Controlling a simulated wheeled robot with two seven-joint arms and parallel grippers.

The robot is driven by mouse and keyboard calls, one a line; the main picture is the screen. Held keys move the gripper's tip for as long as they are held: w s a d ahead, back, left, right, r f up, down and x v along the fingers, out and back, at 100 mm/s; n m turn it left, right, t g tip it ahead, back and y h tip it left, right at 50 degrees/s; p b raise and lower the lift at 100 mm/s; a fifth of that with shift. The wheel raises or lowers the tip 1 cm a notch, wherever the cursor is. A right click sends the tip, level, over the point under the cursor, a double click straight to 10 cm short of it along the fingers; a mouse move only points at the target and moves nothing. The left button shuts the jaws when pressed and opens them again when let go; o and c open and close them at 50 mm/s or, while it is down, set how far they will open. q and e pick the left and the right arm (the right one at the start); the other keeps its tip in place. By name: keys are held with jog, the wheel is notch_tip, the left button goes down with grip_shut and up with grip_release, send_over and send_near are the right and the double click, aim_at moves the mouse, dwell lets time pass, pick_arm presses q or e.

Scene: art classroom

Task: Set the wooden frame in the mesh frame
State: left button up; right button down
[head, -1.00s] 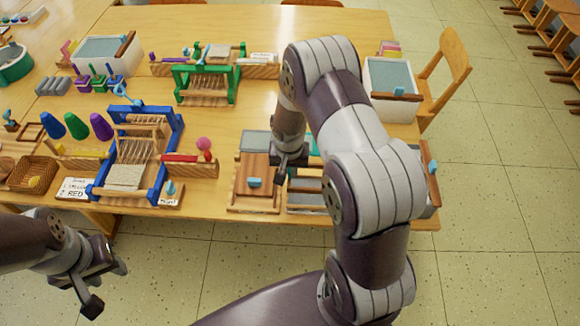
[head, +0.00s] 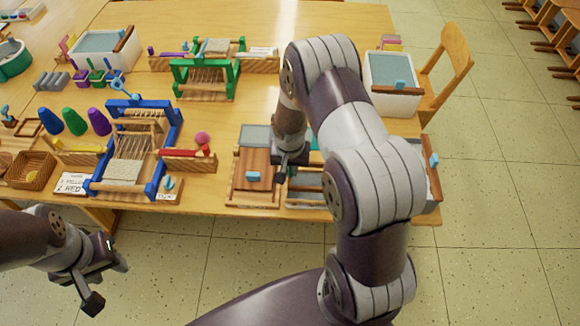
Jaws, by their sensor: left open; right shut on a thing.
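My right gripper (head: 287,160) is shut low over the front of the table, between two wood-edged pieces. Its grip is partly hidden, but a wooden frame (head: 305,189) shows beside its fingers, with one bar crossing a grey surface. That grey, wood-edged piece, which looks like the mesh frame (head: 310,201), lies at the table's front edge. My arm covers much of both, so I cannot tell whether they touch. My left gripper (head: 98,276) is open and empty, below and in front of the table.
A wooden tray with a brown board and blue knob (head: 254,175) lies just left of my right gripper. A blue loom (head: 165,165) and green loom (head: 205,83) stand further left. A white tub (head: 392,104) stands behind my arm. Bare tabletop lies at the back.

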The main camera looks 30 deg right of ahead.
jog(key=shift+f, duration=0.15)
dwell(0.3)
jog(key=shift+f+b, duration=0.45)
jog(key=shift+f, duration=0.05)
dwell(0.4)
jog(key=shift+f+b, duration=0.1)
jog(key=shift+b, duration=0.25)
jog(key=shift+f+b, duration=0.6)
jog(key=shift+f, duration=0.1)
jog(key=shift+f, duration=0.3)
dwell(0.6)
jog(key=shift+f+b, duration=0.3)
jog(key=shift+b, duration=0.2)
